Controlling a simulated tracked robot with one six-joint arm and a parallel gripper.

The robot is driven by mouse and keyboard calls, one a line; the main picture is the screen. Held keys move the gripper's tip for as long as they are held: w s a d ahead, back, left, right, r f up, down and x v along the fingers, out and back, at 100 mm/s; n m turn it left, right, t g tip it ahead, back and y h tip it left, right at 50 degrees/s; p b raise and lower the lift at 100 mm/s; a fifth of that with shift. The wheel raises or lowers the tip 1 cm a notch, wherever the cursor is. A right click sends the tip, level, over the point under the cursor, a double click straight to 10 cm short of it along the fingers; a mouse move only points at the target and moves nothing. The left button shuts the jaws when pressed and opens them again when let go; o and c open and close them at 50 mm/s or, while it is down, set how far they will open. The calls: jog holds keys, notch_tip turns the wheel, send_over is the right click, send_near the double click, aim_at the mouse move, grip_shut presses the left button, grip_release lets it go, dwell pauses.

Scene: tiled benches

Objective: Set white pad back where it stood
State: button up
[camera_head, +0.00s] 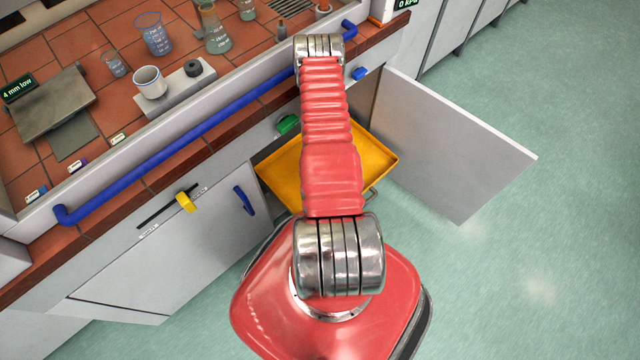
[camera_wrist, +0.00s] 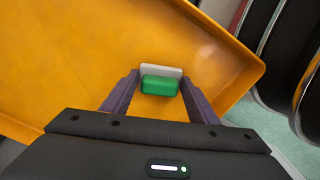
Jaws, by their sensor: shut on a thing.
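In the wrist view, the white pad (camera_wrist: 161,71) shows as a pale strip with a green block (camera_wrist: 159,86) against its near side. I cannot tell whether the two are one piece. My gripper (camera_wrist: 160,84) has its two purple fingers on either side of them and is shut on the pad. They are over the yellow tray (camera_wrist: 90,60); I cannot tell whether they touch its floor. In the head view the yellow tray (camera_head: 372,150) is pulled out of the bench, and my red arm hides the gripper and pad.
An open cabinet door (camera_head: 455,150) stands right of the tray. A blue rail (camera_head: 200,130) runs along the bench front. The green floor (camera_head: 540,250) at right is clear.

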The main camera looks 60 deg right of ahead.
jog(key=shift+f, duration=0.15)
jog(key=o, duration=1.2)
jog(key=shift+o, duration=0.2)
notch_tip(320, 180, up, 14)
jog(key=shift+f, duration=0.15)
dwell(0.7)
